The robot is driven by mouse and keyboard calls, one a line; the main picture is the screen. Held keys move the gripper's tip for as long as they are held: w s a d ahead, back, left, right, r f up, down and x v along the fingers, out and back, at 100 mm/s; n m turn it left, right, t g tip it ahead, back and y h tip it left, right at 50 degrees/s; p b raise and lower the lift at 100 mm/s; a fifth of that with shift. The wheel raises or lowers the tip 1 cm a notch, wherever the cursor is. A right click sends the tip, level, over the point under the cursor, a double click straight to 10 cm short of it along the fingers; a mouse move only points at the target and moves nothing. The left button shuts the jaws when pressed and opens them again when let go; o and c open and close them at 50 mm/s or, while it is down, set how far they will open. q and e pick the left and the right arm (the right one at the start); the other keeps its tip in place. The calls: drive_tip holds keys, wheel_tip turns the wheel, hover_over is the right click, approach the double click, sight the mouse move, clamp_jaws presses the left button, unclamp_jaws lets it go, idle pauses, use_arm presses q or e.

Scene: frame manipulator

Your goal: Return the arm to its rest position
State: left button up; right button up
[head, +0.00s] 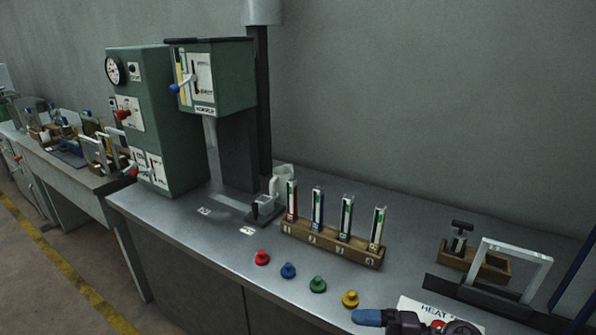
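Neither of my grippers shows clearly in the head view, and no arm of mine can be made out. A dark object with a blue end (368,317) is cut off by the bottom edge, beside a white card lettered "HEAT" (412,305). I cannot tell whether it is a tool or something else. Nothing is seen to be held.
A steel bench (215,240) carries a green machine (160,120), a press head (218,75) on a dark column, a wooden rack (330,245) with several coloured tubes, several coloured knobs (288,270), and a metal frame (515,250) at right. Open floor (40,270) lies left.

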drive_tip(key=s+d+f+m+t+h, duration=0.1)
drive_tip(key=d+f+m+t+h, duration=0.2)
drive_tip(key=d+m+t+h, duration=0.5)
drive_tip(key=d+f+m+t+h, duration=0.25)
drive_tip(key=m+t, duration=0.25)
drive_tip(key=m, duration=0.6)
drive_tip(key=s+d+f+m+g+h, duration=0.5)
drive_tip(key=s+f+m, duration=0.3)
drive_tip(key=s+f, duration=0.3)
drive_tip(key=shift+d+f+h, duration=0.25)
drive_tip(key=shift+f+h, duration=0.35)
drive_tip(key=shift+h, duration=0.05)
